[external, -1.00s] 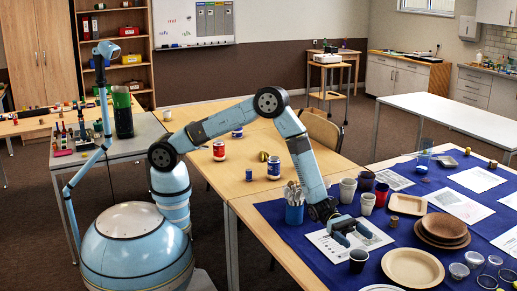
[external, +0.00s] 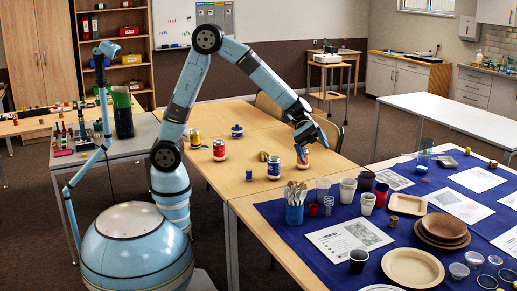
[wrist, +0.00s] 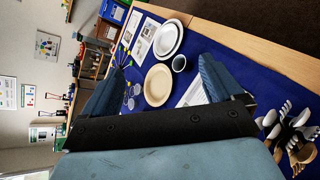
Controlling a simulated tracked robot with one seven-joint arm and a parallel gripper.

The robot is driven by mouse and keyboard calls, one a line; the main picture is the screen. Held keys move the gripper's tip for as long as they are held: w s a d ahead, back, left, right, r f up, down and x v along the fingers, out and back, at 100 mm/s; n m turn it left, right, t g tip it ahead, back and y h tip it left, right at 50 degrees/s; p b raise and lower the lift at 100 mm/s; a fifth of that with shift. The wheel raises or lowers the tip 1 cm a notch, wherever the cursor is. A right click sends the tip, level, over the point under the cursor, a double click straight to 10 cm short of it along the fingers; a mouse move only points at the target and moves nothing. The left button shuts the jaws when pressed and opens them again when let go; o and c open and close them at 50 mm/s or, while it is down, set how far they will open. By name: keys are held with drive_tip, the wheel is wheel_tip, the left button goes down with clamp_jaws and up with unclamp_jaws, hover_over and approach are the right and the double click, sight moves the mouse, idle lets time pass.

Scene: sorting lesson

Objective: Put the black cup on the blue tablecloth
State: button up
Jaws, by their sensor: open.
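The black cup (external: 358,261) stands upright on the blue tablecloth (external: 290,236), near its front edge beside a printed sheet. It also shows in the wrist view (wrist: 179,64), on the blue cloth close to a beige plate and apart from my fingers. My gripper (external: 312,138) is raised over the far wooden table, well away from the cup. Its two fingers are spread in the wrist view (wrist: 160,85), with nothing held between them.
An orange-and-white can (external: 302,158) stands just below my gripper. Cutlery in a blue holder (external: 294,214), several cups, plates (external: 413,268) and stacked brown bowls (external: 442,228) crowd the cloth. More cans stand on the wooden table (external: 262,150).

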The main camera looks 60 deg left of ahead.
drive_tip(key=s+a+r+m+t+y, duration=0.2)
drive_tip(key=s+a, duration=0.4)
drive_tip(key=a, duration=0.8)
drive_tip(key=s+a+r+m+t+y, duration=0.2)
drive_tip(key=s+a+y, duration=0.4)
drive_tip(key=a, duration=0.9)
drive_tip(key=s+a+r+m+t+y, duration=0.2)
drive_tip(key=s+a+r+t+y, duration=0.2)
drive_tip(key=a, duration=1.1)
drive_tip(key=s+t, duration=0.1)
drive_tip(key=s, duration=0.2)
drive_tip(key=shift+a+y, duration=0.15)
drive_tip(key=shift+y, duration=0.15)
